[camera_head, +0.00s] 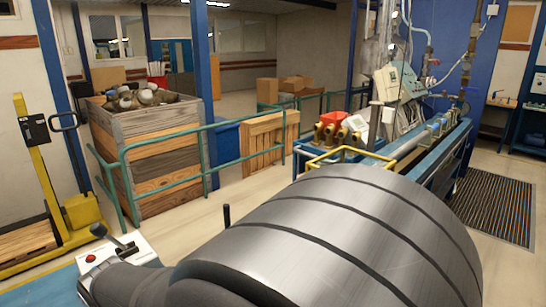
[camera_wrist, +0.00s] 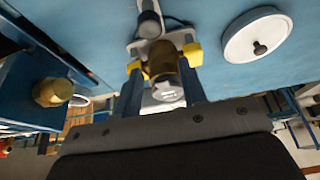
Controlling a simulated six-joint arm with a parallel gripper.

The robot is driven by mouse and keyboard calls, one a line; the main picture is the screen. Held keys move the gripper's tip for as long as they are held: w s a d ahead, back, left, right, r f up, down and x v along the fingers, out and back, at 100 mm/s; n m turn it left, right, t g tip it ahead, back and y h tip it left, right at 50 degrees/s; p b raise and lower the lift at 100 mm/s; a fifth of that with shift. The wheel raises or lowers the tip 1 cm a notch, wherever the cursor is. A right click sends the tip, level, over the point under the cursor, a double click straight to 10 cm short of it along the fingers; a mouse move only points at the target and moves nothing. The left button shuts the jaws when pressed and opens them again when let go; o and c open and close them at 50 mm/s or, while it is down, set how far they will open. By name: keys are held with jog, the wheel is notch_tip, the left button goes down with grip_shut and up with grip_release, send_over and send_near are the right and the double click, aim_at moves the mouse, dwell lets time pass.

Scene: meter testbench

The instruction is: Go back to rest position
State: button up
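In the wrist view my gripper (camera_wrist: 166,58) has two dark fingers with yellow tips, set apart from each other. A brass meter-like part (camera_wrist: 162,62) with a pale round face (camera_wrist: 165,93) sits between the fingers. I cannot tell whether the tips press on it or stand just clear of it. A grey fitting (camera_wrist: 149,22) is just beyond it, over a light blue surface (camera_wrist: 90,18). In the head view a large grey ribbed cylinder, which looks like part of my arm, fills the lower middle, and my gripper is hidden there.
In the wrist view a white round disc (camera_wrist: 257,35) lies at right and a brass fitting (camera_wrist: 52,91) at left. The head view shows a wooden crate (camera_head: 150,150), green rails (camera_head: 165,142), a bench with brass parts (camera_head: 330,132) and a yellow pallet truck (camera_head: 42,190).

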jog(key=shift+x, duration=1.25)
jog(key=shift+r, duration=0.1)
